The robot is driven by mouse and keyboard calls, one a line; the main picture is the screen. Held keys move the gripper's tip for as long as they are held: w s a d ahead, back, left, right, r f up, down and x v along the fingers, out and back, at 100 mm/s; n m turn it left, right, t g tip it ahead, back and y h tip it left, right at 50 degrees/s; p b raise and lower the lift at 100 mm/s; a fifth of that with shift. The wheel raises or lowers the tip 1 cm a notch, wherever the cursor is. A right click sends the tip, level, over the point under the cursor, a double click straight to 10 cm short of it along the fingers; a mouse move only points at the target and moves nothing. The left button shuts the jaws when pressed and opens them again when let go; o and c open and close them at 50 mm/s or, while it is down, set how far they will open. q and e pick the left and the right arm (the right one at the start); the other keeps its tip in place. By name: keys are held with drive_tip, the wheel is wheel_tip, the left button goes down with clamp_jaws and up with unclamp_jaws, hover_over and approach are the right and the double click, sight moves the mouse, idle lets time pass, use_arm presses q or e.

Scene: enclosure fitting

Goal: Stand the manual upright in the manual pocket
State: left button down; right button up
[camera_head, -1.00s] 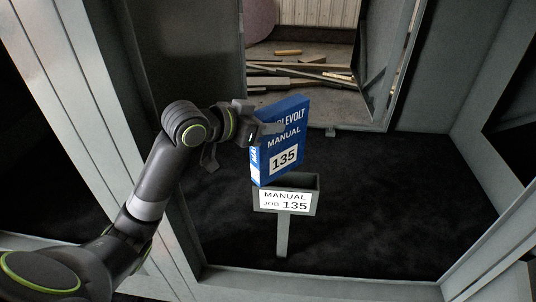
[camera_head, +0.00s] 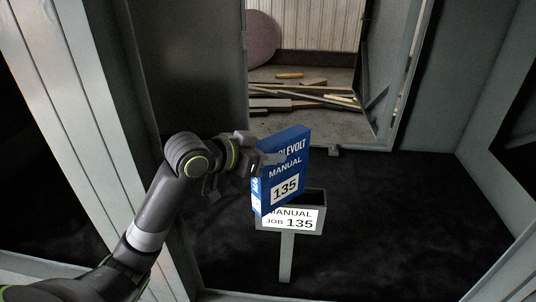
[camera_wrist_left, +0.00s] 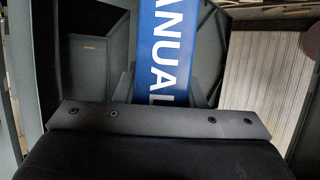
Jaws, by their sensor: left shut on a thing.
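The manual (camera_head: 285,168) is a blue book with white lettering and a 135 label, held nearly upright, slightly tilted. My left gripper (camera_head: 268,159) is shut on its upper left part; in the left wrist view the manual (camera_wrist_left: 166,50) stands between the fingers. The manual pocket (camera_head: 318,212) is a grey open-topped box on a post, with a white "MANUAL JOB 135" label. The manual's lower end overlaps the pocket's left rim and the label's top left in the head view. Whether it is inside or in front of the pocket I cannot tell. My right gripper is not in view.
The pocket stands inside a grey enclosure with a dark floor (camera_head: 400,215). A grey frame post (camera_head: 95,130) rises at left, behind my left arm. Through the back opening lie wooden pieces (camera_head: 300,95). The space right of the pocket is clear.

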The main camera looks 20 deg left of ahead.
use_arm(q)
drive_tip(key=shift+s+d+f, duration=0.1)
drive_tip(key=shift+d, duration=0.05)
drive_tip(key=c, duration=0.9)
unclamp_jaws()
drive_tip(key=shift+f, duration=0.1)
drive_tip(key=shift+b+v, duration=0.8)
drive_tip(key=shift+v, duration=5.35)
